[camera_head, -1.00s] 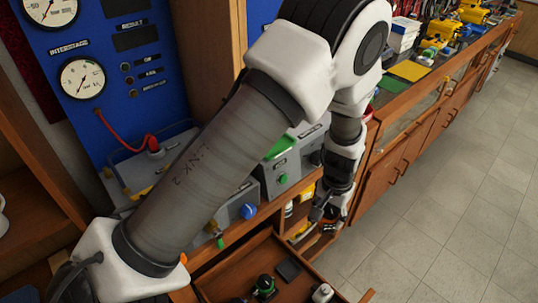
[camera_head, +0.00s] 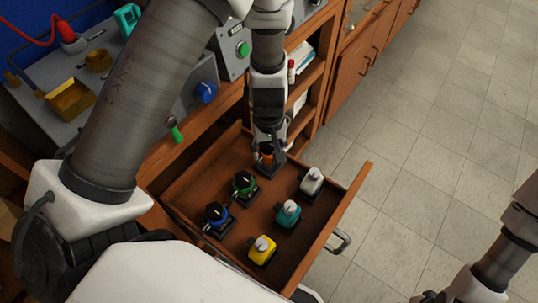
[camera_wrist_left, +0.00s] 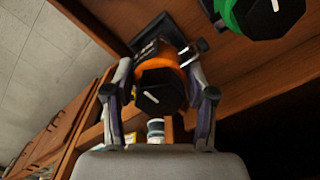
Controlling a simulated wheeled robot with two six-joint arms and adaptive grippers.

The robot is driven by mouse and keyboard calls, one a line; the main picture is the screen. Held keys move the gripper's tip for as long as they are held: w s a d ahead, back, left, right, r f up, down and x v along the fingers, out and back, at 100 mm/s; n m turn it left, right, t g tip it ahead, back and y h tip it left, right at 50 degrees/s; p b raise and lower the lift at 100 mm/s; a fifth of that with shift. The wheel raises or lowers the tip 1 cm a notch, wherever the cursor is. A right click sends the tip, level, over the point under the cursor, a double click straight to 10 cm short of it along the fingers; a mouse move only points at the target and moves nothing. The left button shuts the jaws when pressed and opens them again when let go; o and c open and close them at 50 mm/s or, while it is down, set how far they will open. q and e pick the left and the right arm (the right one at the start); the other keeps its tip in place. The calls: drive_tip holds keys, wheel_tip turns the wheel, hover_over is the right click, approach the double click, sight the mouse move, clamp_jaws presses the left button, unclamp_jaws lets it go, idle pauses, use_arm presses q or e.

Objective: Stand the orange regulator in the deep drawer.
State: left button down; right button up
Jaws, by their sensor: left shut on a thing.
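The orange regulator (camera_head: 267,155) is at the far corner of the open deep drawer (camera_head: 343,213), in or just above a dark square holder. My left gripper (camera_head: 268,146) comes down from above and is shut on it. In the left wrist view, the fingers grip the orange body (camera_wrist_left: 160,82) from both sides; its black knob with a white mark faces the camera. The dark square holder (camera_wrist_left: 170,32) shows behind it. The regulator looks roughly upright; its underside is hidden, so I cannot tell whether it touches. My right gripper is not in view.
The drawer also holds green (camera_head: 244,184), blue (camera_head: 216,217), white (camera_head: 311,182), teal (camera_head: 288,214) and yellow (camera_head: 262,249) regulators. Drawer walls stand close to my left gripper. Open shelves (camera_head: 305,75) are behind it. Part of my right arm shows at lower right.

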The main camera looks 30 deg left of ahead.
use_arm(q)
wheel_tip(320, 180, down, 2)
drive_tip(key=shift+a+f, duration=0.1)
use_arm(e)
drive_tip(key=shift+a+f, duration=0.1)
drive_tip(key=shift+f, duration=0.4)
use_arm(q)
drive_tip(key=shift+b, duration=0.3)
drive_tip(key=shift+c, duration=1.9)
unclamp_jaws()
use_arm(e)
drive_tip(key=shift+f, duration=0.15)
use_arm(q)
wheel_tip(320, 180, up, 12)
drive_tip(key=p, duration=0.4)
drive_tip(key=shift+s, duration=0.1)
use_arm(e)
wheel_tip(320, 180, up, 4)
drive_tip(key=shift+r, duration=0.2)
